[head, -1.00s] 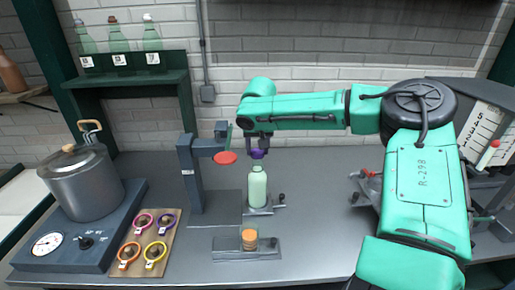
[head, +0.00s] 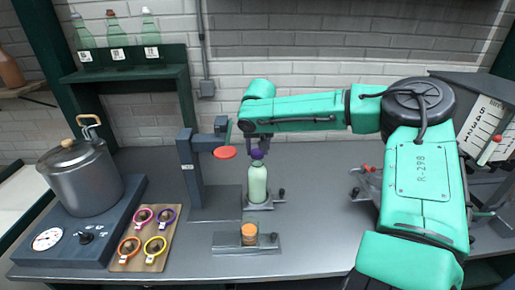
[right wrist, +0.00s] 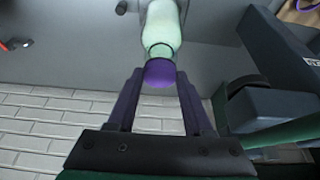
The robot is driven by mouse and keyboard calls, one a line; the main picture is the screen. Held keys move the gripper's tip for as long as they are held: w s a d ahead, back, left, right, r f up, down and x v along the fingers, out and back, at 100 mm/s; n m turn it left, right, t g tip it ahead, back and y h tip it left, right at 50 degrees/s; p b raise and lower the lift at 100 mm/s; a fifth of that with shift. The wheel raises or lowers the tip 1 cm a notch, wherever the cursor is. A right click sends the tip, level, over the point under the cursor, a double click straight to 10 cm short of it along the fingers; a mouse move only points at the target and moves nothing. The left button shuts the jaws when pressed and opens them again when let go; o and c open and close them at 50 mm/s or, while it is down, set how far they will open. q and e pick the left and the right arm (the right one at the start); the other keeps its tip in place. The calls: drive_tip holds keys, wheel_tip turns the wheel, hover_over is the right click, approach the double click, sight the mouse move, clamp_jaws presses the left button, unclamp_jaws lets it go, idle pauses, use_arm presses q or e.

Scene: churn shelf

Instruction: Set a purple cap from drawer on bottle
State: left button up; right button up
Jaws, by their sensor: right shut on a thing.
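The green bottle (head: 257,184) stands upright in a small holder on the bench, and it also shows in the right wrist view (right wrist: 162,22). A purple cap (head: 257,154) is at the top of the bottle's neck; in the right wrist view the cap (right wrist: 160,73) lines up with the bottle mouth. It looks touching, but I cannot tell whether it is fully seated. My right gripper (head: 259,146) is shut on the cap from above, with its fingers on both sides of it. My left gripper is not in view. No drawer can be made out clearly.
A dark press stand with a red disc (head: 225,153) is close left of the bottle. A board with coloured rings (head: 143,240) and a metal pot (head: 82,178) are at left.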

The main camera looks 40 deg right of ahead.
drive_tip(key=shift+r+p, duration=0.1)
drive_tip(key=shift+p, duration=0.25)
drive_tip(key=shift+f, duration=0.4)
